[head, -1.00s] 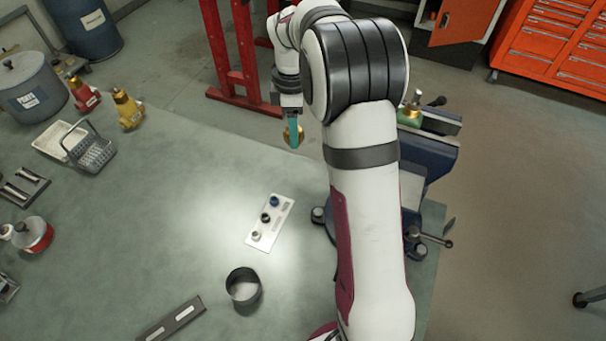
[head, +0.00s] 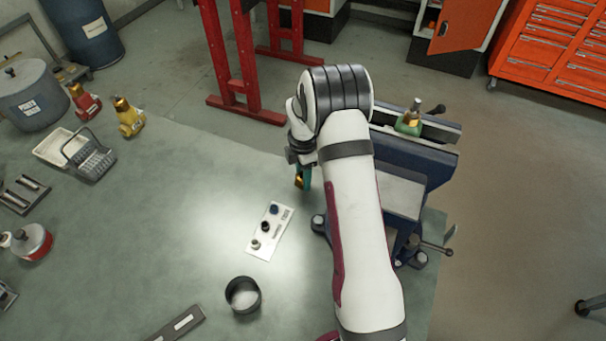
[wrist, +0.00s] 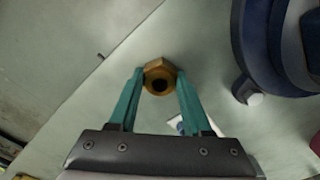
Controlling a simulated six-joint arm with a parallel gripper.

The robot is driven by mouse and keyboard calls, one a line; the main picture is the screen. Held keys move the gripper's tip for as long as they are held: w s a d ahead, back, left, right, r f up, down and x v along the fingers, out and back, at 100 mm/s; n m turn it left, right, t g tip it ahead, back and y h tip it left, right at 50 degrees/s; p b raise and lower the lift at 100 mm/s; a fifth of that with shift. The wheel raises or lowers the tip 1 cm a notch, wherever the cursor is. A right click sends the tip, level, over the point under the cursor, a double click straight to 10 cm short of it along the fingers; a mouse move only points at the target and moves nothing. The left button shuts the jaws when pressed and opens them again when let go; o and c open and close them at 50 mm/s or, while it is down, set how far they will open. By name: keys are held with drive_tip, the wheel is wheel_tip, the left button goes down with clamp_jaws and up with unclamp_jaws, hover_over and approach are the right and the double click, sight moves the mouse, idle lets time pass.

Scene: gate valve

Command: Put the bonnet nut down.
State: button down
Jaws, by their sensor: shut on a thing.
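The brass bonnet nut (wrist: 160,77) is held between the two teal fingers of my gripper (wrist: 159,92). In the wrist view its bore faces the camera and bench surface shows around it. In the head view the nut (head: 299,182) is at the fingertips of my gripper (head: 303,178), left of the vise and beyond the white parts plate (head: 270,234). The plate carries a few small dark and light pieces. The gap between nut and bench is hard to judge. The gate valve (head: 409,121), green with a brass top, is at the vise.
The blue vise (head: 425,155) stands at the bench's right edge, close to my arm. A dark round cup (head: 243,294) is at the front. The middle of the bench (head: 180,220) is clear.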

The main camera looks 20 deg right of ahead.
drive_tip(key=shift+c, duration=1.7)
unclamp_jaws()
drive_tip(key=shift+f, duration=0.1)
wheel_tip(320, 180, up, 12)
drive_tip(key=s+a+r+m, duration=0.5)
drive_tip(key=s+r+m, duration=0.1)
drive_tip(key=s+r, duration=0.1)
drive_tip(key=s+a+r+m+y, duration=0.1)
drive_tip(key=s+a+m, duration=0.3)
drive_tip(key=s+m, duration=0.4)
drive_tip(key=s+a+r+m, duration=0.1)
drive_tip(key=s+a+m, duration=0.3)
drive_tip(key=s+m, duration=0.5)
drive_tip(key=s, duration=0.7)
drive_tip(key=shift+s+a+r+m+y, duration=0.2)
drive_tip(key=shift+s+m+y, duration=0.1)
drive_tip(key=shift+s+y, duration=0.1)
